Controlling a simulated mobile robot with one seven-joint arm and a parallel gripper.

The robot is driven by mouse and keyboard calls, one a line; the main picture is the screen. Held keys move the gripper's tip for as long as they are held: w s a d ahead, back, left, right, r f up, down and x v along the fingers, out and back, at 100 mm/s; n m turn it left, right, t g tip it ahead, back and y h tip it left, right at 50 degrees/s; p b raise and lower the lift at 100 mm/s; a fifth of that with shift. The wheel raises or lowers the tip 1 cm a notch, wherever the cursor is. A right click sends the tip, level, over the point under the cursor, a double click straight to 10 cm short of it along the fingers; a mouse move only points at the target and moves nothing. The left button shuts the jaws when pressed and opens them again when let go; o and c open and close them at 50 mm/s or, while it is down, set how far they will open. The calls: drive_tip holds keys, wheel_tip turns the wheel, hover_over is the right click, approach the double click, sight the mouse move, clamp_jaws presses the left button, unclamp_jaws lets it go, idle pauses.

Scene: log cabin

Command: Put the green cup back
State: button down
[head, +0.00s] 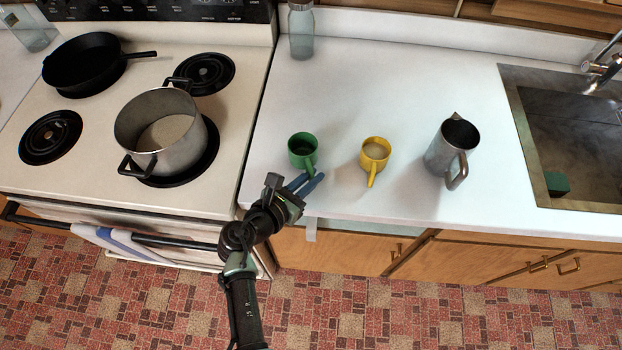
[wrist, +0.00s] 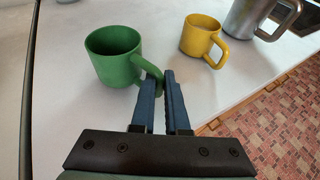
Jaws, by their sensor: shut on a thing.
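The green cup (head: 301,147) stands upright on the white counter, close to the stove. Its handle points toward my arm. My gripper (head: 313,180) comes in from the counter's front edge. In the wrist view the green cup (wrist: 112,52) is upright and looks empty inside, and the fingers of my gripper (wrist: 160,78) are shut on its handle. The cup's base appears to rest on the counter.
A yellow cup (head: 375,154) with something pale inside stands right of the green cup. A metal pitcher (head: 446,150) and the sink (head: 570,140) are further right. A pot (head: 160,130) stands on the stove at left. A glass bottle (head: 301,30) stands behind. The counter behind the cups is clear.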

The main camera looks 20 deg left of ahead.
drive_tip(key=shift+f, duration=0.6)
drive_tip(key=c, duration=0.9)
unclamp_jaws()
